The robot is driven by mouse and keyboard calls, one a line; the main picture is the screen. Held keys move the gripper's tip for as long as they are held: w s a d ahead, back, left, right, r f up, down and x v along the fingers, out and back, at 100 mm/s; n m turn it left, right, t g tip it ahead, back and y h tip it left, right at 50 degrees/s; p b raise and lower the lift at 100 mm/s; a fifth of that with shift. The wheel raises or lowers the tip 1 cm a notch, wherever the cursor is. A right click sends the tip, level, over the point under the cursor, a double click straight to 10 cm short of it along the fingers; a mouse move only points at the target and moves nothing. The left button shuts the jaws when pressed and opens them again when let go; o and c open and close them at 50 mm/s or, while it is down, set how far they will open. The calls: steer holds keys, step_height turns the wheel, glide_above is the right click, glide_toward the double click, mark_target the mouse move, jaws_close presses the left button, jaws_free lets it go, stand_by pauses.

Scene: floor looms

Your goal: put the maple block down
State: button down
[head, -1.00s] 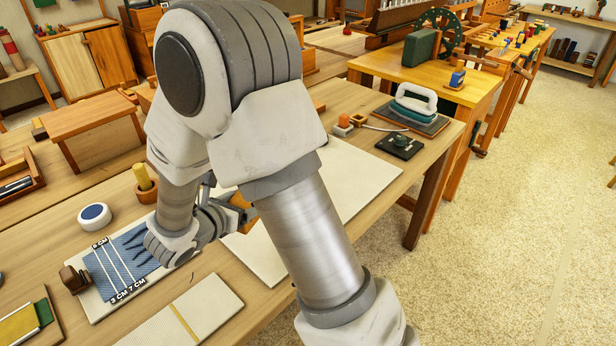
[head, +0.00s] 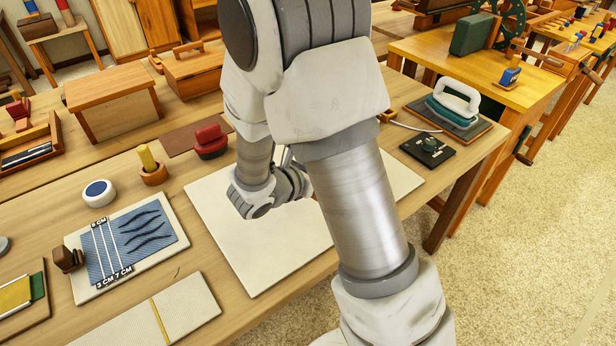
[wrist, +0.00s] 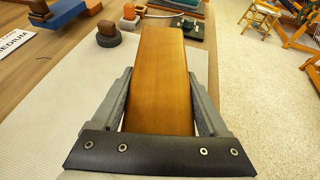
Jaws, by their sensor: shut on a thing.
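The maple block (wrist: 160,75), long and orange-brown, lies lengthwise between the fingers of my gripper (wrist: 161,92) in the wrist view. The gripper is shut on it, and its far end points away from the wrist. Below it is a pale flat mat or board (wrist: 75,130), also in the head view (head: 255,255). I cannot tell whether the block touches it. In the head view my wrist hangs over this board, and my arm hides the gripper and the block.
A blue cloth with dark marks on a pale board (head: 172,207) lies left, with a white-and-blue round piece (head: 98,192) and a wooden cup (head: 153,173) behind. Red rounded pieces (head: 210,140) stand at the back. A black plate (head: 427,150) lies right. The pale board's front is clear.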

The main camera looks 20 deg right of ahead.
steer(key=s+d+r+m+g+h+p, duration=0.1)
steer(key=s+d+r+m+g+p, duration=0.15)
steer(key=s+d, duration=0.55)
steer(key=w+f, duration=0.2)
steer(key=w, duration=0.2)
steer(key=w+f+b, duration=0.1)
steer(key=w+f, duration=0.1)
steer(key=w, duration=0.2)
steer(key=w+a+f, duration=0.1)
steer(key=w+f, duration=0.1)
steer(key=w, duration=0.3)
steer(key=shift+w+f, duration=0.1)
steer(key=shift+f, duration=0.25)
steer(key=shift+f+b, duration=0.65)
steer(key=shift+f, duration=1.2)
steer(key=shift+f, duration=0.1)
steer(key=shift+f, duration=0.15)
jaws_free()
